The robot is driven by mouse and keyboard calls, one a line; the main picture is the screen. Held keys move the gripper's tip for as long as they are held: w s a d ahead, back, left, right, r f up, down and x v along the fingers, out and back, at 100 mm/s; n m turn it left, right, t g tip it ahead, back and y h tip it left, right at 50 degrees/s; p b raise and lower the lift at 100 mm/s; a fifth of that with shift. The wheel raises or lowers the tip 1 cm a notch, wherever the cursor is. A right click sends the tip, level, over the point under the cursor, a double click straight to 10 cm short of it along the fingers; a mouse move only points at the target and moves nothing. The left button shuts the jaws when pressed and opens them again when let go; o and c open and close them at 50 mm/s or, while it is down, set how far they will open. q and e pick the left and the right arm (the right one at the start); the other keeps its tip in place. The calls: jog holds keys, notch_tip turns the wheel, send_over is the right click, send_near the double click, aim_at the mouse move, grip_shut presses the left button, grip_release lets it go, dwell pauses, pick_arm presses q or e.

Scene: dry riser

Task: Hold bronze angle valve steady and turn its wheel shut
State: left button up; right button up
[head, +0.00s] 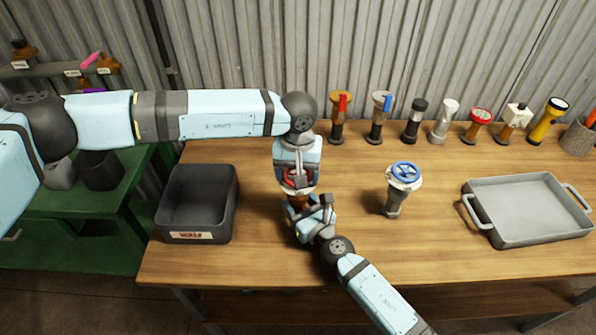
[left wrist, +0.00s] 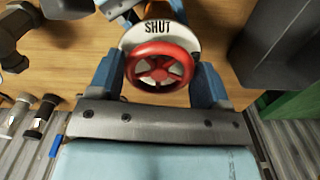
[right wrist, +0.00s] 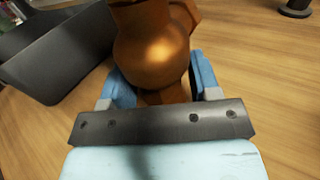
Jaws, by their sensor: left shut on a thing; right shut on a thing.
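The bronze angle valve (right wrist: 152,45) stands on the wooden table between my two grippers, mostly hidden by them in the head view. Its red wheel (left wrist: 160,68) faces up, over a white plate marked SHUT (left wrist: 165,28). My left gripper (head: 297,180) comes from above, its blue fingers on either side of the red wheel, shut on it. My right gripper (head: 306,208) comes in low from the front and is shut on the bronze body; its fingers also show in the right wrist view (right wrist: 162,88).
A dark labelled bin (head: 190,205) is left of the valve. A blue-wheeled valve (head: 397,190) stands to the right, with a grey tray (head: 525,210) beyond. Several valves, fittings and a yellow flashlight (head: 546,120) line the back edge. A green bench (head: 80,215) is far left.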

pick_arm(q)
jog(key=m, duration=0.5)
jog(key=shift+a+m, duration=0.1)
jog(key=shift+m, duration=0.2)
jog(key=shift+w+m, duration=0.1)
jog(key=shift+m, duration=2.2)
jog(key=o, duration=0.9)
jog(key=shift+r, duration=0.1)
notch_tip(320, 180, up, 12)
jog(key=shift+f, duration=0.1)
